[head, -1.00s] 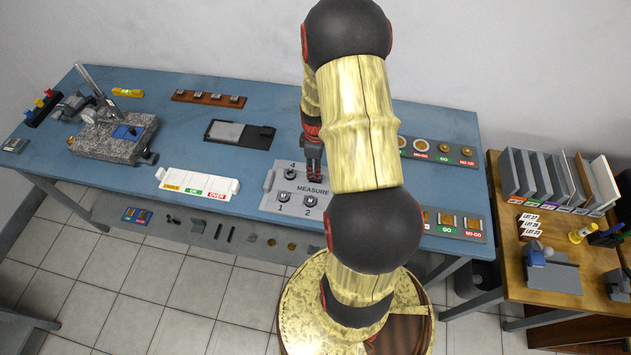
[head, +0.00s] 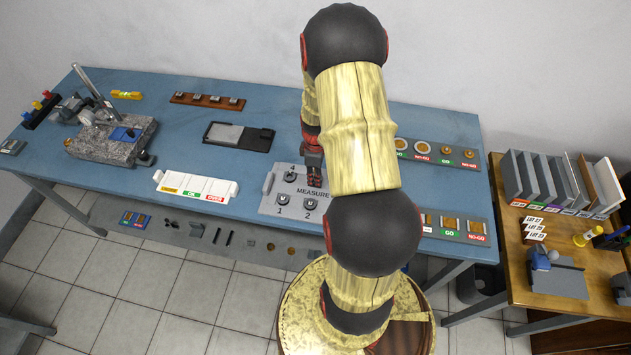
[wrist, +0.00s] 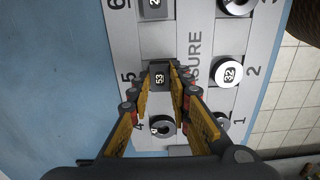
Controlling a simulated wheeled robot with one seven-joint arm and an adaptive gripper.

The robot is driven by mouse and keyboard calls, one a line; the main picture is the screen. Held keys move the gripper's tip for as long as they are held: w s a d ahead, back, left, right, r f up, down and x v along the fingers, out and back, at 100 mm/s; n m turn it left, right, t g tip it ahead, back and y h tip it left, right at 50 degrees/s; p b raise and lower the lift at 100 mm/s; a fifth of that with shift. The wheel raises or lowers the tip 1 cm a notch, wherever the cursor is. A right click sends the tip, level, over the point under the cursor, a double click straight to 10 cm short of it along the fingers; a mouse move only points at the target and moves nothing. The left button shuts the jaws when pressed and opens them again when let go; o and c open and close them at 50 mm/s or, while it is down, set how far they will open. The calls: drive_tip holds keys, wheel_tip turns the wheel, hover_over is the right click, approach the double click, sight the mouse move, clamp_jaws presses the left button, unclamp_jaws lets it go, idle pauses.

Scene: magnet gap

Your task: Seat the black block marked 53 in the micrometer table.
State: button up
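The black block marked 53 (wrist: 159,77) stands at place 5 on the grey MEASURE tray (head: 270,205). In the wrist view my gripper (wrist: 163,76) has its fingers spread, with the tips on either side of the block. I cannot tell whether they touch it. In the head view my gripper (head: 314,179) is low over the tray, and the block is hidden. A granite stand (head: 95,150) with a post and a blue piece (head: 125,134) is at the left of the bench. I cannot tell for certain which fixture is the micrometer table.
A round piece marked 32 (wrist: 230,72) and other pieces stand close by on the tray. A white sorting tray (head: 196,187) lies to the left, and a dark fixture (head: 257,140) lies behind. Gauge trays (head: 472,232) are at the right. Blue bench is clear between them.

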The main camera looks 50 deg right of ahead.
clamp_jaws()
drive_tip(key=shift+r+p, duration=1.8)
drive_tip(key=shift+r, duration=0.75)
drive_tip(key=shift+f, duration=0.1)
